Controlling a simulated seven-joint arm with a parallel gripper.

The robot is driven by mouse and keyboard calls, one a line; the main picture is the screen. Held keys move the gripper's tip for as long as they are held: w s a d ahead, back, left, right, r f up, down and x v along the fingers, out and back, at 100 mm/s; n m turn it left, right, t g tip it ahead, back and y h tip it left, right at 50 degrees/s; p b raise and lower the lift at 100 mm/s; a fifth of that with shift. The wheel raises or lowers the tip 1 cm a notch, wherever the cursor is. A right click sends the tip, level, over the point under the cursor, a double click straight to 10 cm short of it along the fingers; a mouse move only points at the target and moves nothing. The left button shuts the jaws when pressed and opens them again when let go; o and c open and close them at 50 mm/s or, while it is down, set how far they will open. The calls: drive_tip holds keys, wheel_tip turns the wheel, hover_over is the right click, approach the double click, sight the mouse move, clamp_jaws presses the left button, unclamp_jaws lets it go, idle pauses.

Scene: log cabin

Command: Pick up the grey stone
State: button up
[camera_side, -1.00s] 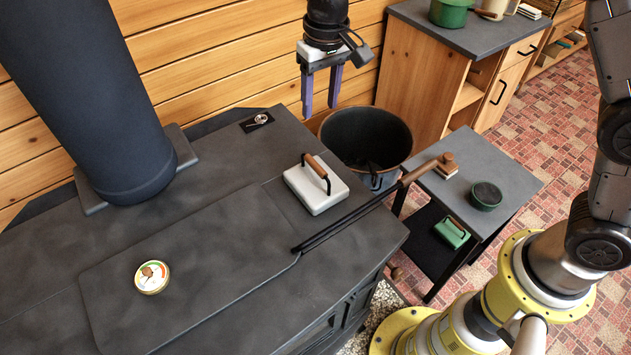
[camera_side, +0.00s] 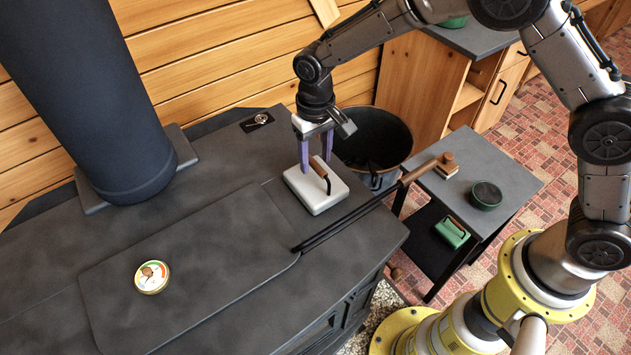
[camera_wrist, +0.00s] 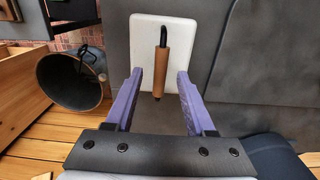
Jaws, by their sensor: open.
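The grey stone (camera_side: 314,194) is a pale, flat rectangular block with a black bracket and a brown wooden handle (camera_wrist: 160,72) on top. It lies on the dark stove top near its back right edge. My gripper (camera_side: 316,160) points down over the stone, with its purple fingers apart. In the wrist view my gripper (camera_wrist: 155,80) has one finger on each side of the handle's near end, with gaps on both sides. From these views I cannot tell whether the fingertips touch the stone. Nothing is held.
A poker with a wooden handle (camera_side: 420,171) lies across the stove edge to the small side table (camera_side: 515,183). A dial (camera_side: 152,277) and a thick stovepipe (camera_side: 105,120) are on the stove at left.

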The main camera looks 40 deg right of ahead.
sight(315, 163)
drive_tip(key=shift+f, duration=1.6)
clamp_jaws()
drive_tip(key=shift+w+r, duration=0.15)
drive_tip(key=shift+r, duration=0.05)
